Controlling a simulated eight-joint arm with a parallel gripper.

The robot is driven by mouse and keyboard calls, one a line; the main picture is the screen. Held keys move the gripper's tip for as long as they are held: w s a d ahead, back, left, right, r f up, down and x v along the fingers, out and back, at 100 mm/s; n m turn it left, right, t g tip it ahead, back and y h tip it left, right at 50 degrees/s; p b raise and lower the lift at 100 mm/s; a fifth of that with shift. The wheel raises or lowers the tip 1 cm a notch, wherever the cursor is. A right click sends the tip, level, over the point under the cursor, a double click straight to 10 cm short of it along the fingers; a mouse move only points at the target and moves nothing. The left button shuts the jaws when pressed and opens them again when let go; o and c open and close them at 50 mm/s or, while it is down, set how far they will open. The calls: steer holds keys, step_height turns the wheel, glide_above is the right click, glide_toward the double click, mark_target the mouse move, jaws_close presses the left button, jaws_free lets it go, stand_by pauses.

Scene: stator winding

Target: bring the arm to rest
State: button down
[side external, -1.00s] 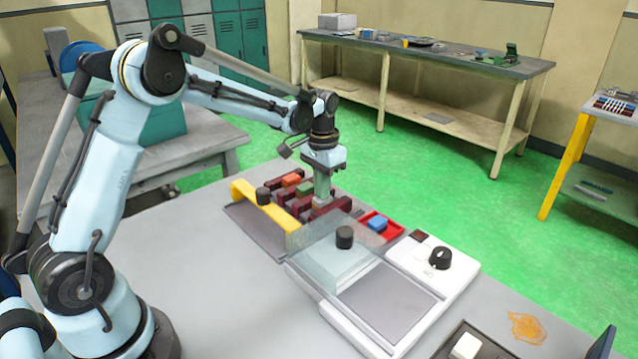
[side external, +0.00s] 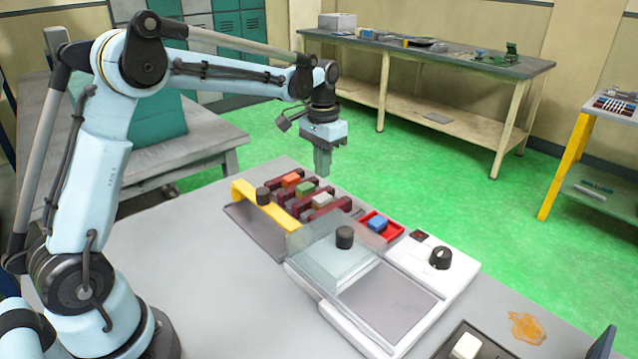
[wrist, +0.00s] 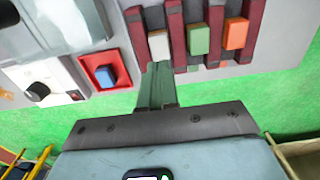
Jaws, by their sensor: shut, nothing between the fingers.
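My gripper (side external: 323,172) is shut and empty, pointing down in the air above the far edge of the workbench. Its shut fingers also show in the wrist view (wrist: 158,72). Below it, dark red bars hold an orange block (side external: 291,180), a green block (side external: 305,188) and a white block (side external: 322,200) in a row. In the wrist view the white block (wrist: 159,45), green block (wrist: 199,39) and orange block (wrist: 235,33) sit between the bars. The fingertips appear close to the white block there, but the side view shows them raised above the row.
A yellow bar (side external: 265,207) with a black knob stands left of the row. A red tray (side external: 395,231) holds a blue block (side external: 377,223). A white device (side external: 440,278) with a clear cover (side external: 325,250) stands in front. The air around my gripper is clear.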

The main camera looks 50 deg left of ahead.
steer(key=shift+r, duration=0.65)
steer(key=shift+s, duration=0.1)
steer(key=s+d+r+t, duration=0.4)
steer(key=s+d+r, duration=0.1)
steer(key=s, duration=0.4)
steer(key=s+d+f+t, duration=0.3)
steer(key=s, duration=0.6)
steer(key=shift+f, duration=0.25)
